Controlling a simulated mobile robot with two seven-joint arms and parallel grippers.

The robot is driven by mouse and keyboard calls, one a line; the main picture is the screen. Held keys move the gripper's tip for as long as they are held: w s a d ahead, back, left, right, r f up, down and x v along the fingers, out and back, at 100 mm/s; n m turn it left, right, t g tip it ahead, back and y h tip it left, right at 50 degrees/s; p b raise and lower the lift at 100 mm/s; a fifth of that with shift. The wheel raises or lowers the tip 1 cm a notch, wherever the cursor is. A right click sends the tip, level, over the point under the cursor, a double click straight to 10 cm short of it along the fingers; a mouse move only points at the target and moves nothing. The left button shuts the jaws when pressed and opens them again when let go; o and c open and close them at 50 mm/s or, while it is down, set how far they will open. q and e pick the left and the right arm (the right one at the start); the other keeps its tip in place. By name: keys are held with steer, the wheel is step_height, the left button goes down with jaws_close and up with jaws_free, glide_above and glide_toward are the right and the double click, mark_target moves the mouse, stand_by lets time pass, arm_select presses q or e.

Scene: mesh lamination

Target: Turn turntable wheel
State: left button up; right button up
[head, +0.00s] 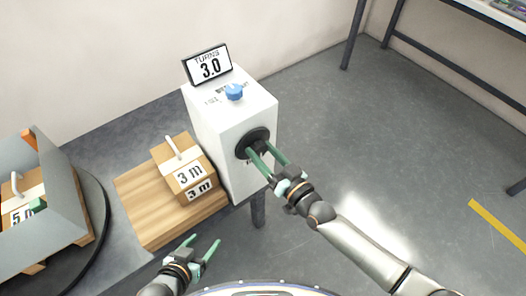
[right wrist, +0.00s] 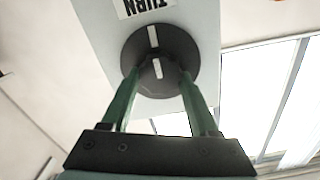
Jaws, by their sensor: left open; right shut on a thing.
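The wheel is a black round dial (head: 256,142) on the side of a white box (head: 217,150). It also shows in the right wrist view (right wrist: 185,52), with white marks and a label reading TURN above it. My right gripper (head: 266,160) is shut on the wheel's middle grip; its green fingers sit on either side of it in the right wrist view (right wrist: 158,84). My left gripper (head: 203,243) is open and empty, low in the head view, in front of the wooden board.
A blue knob (head: 234,92) is on top of the white box. A box marked 3 m (head: 186,167) stands on a wooden board (head: 146,215). At the left, a grey bin (head: 72,190) holds a 5 m box on a dark round turntable (head: 97,207). Floor at right is clear.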

steer(key=o, duration=1)
steer(key=shift+c, duration=0.2)
steer(key=o, duration=0.4)
steer(key=shift+p+v, duration=0.4)
steer(key=shift+v, duration=5.9)
